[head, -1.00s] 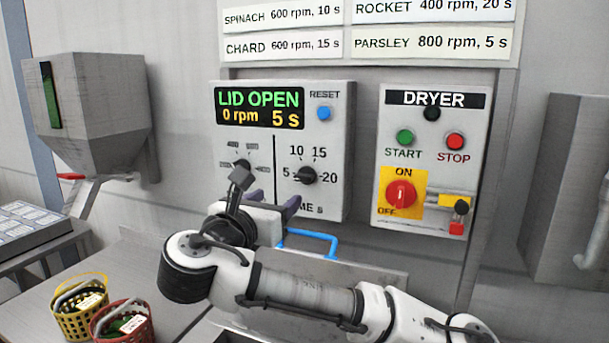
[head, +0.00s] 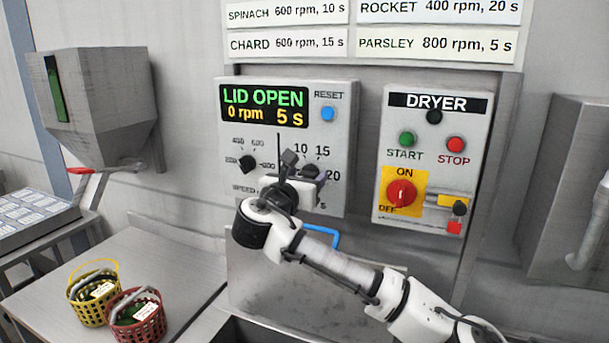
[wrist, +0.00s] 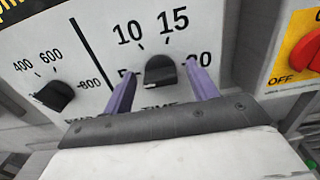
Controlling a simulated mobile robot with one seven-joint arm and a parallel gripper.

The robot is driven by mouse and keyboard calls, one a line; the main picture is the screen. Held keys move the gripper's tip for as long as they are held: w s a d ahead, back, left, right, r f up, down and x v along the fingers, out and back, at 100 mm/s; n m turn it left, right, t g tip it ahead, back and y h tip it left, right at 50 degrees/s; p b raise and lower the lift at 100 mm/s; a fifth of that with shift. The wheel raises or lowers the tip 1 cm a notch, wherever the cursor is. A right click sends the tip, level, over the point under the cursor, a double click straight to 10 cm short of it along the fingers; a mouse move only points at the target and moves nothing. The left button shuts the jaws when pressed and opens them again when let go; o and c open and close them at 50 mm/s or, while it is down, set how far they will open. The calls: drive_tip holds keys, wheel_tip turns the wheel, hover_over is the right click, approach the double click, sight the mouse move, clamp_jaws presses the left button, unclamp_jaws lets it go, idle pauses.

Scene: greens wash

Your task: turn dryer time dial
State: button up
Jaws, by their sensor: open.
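The black time dial (wrist: 160,72) is on the white control panel, with the marks 10, 15 and 20 around it and the 5 partly covered. In the wrist view my gripper (wrist: 163,84) is open, its two purple fingers on either side of the dial. I cannot tell whether they touch it. In the head view my gripper (head: 305,177) is in front of the time dial and mostly hides it. The panel display (head: 264,107) reads LID OPEN, 0 rpm, 5 s.
The speed dial (head: 248,164) is left of the time dial. A blue reset button (head: 328,113) is above. The dryer switch box (head: 432,160) stands to the right. A blue handle (head: 324,235) is below. Yellow (head: 91,312) and red baskets (head: 138,325) stand at lower left.

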drive_tip(key=c, duration=1)
